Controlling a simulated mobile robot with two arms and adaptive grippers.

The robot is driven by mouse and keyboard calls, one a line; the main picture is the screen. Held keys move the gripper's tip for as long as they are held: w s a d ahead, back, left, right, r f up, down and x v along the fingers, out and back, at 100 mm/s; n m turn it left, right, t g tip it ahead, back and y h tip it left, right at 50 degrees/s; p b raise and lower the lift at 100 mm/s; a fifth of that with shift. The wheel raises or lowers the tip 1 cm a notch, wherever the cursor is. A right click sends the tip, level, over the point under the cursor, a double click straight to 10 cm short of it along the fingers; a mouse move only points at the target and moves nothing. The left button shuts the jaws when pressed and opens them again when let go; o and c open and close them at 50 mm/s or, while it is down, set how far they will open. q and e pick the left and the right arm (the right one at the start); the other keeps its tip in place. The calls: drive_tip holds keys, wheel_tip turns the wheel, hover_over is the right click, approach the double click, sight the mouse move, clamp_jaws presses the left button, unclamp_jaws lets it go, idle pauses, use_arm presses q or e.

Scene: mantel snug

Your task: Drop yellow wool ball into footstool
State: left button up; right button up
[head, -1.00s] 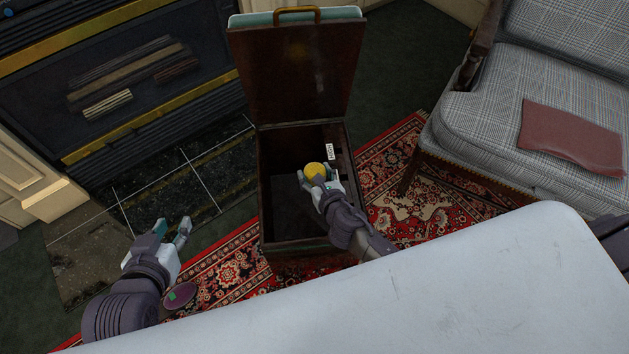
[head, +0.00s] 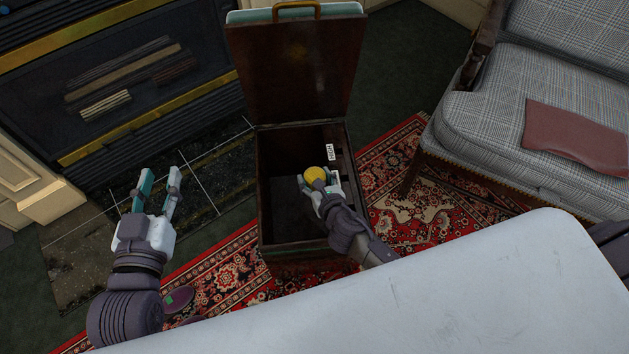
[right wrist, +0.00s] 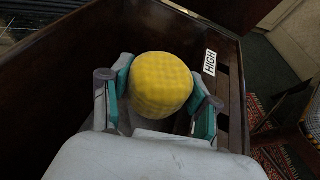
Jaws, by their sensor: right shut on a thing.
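The yellow wool ball (head: 315,175) is held between the fingers of my right gripper (head: 318,182), which is shut on it. In the right wrist view the ball (right wrist: 161,84) sits between the two teal-padded fingers of the gripper (right wrist: 160,98). The footstool (head: 262,215) is a dark wooden box with its lid (head: 292,75) raised upright at the back. The ball is over the open box; its exact height against the rim is hard to tell. My left gripper (head: 158,186) is open and empty, left of the footstool above the hearth.
A "HIGH" label (head: 330,152) is on the footstool's inner right wall. A plaid armchair (head: 480,115) with a reddish cloth (head: 570,138) stands at right. A fireplace (head: 120,80) is at left. A patterned red rug (head: 400,190) lies under the footstool.

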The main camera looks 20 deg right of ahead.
drive_tip(key=o, duration=1.2)
drive_tip(key=v, duration=1.2)
